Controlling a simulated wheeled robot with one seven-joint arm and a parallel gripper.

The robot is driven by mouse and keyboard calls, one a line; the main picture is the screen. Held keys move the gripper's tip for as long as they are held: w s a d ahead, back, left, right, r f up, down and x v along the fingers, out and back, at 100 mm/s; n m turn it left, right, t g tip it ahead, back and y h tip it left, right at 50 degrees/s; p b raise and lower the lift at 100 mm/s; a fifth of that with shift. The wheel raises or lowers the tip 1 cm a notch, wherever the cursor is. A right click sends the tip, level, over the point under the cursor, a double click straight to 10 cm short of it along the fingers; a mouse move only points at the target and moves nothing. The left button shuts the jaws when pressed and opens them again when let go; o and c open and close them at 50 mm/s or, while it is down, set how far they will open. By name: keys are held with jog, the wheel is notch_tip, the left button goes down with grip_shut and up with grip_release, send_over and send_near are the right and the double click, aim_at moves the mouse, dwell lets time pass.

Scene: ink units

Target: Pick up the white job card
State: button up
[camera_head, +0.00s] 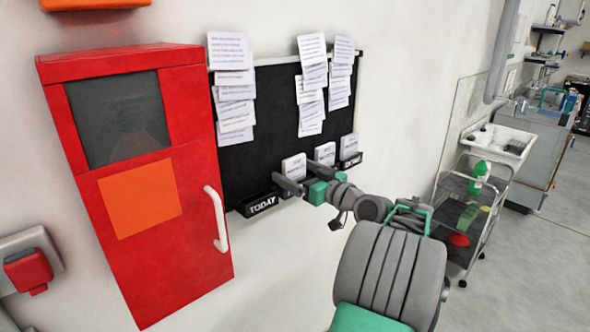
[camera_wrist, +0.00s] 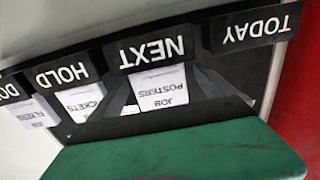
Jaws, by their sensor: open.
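Several white job cards stand in the black labelled pockets along the foot of the black board. The nearest white card (camera_head: 293,166) is in the pocket beside the TODAY pocket (camera_head: 262,205). In the wrist view, upside down, this card (camera_wrist: 160,88) reads JOB POSTERS. My gripper (camera_head: 282,186) is open and empty, in front of the pockets at that card. In the wrist view its dark fingers (camera_wrist: 163,84) show to either side of the card, apart from it as far as I can tell. The green gripper body hides the bottom of that view.
Other white cards sit in the HOLD pocket (camera_wrist: 85,101) and the end pocket (camera_wrist: 35,114). The TODAY pocket shows no card. Printed sheets (camera_head: 234,85) hang on the board (camera_head: 270,110). A red cabinet (camera_head: 140,190) stands out at left; a trolley (camera_head: 470,205) is at right.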

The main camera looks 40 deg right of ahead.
jog(key=shift+w, duration=0.7)
jog(key=shift+c, duration=0.3)
jog(key=shift+s, duration=0.1)
jog(key=c, duration=1.4)
